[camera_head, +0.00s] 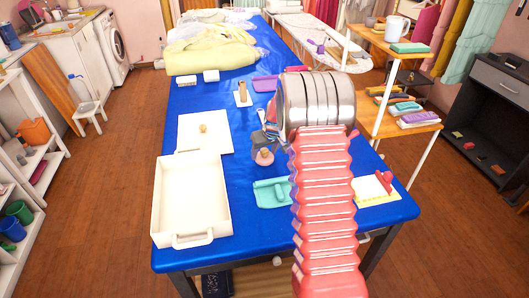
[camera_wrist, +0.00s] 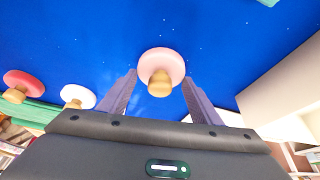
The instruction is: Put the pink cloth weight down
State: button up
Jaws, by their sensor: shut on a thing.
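The pink cloth weight (camera_head: 263,157) is a round pink disc with a wooden knob. In the wrist view the weight (camera_wrist: 160,64) sits between the two fingers of my gripper (camera_wrist: 160,84), with its knob towards the camera. My gripper is shut on it. In the head view my gripper (camera_head: 267,141) is small and partly hidden behind my arm, just over the weight. The weight is over the blue table (camera_head: 200,98); whether it touches the surface I cannot tell.
A cream tray (camera_head: 190,236) stands at the front left, with a white board (camera_head: 217,142) behind it. A teal cloth (camera_head: 270,195) lies in front of the weight. Blue surface shows around the weight.

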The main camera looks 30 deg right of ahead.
jog(key=o, duration=1.5)
jog(key=shift+f, duration=0.1)
jog(key=v, duration=1.2)
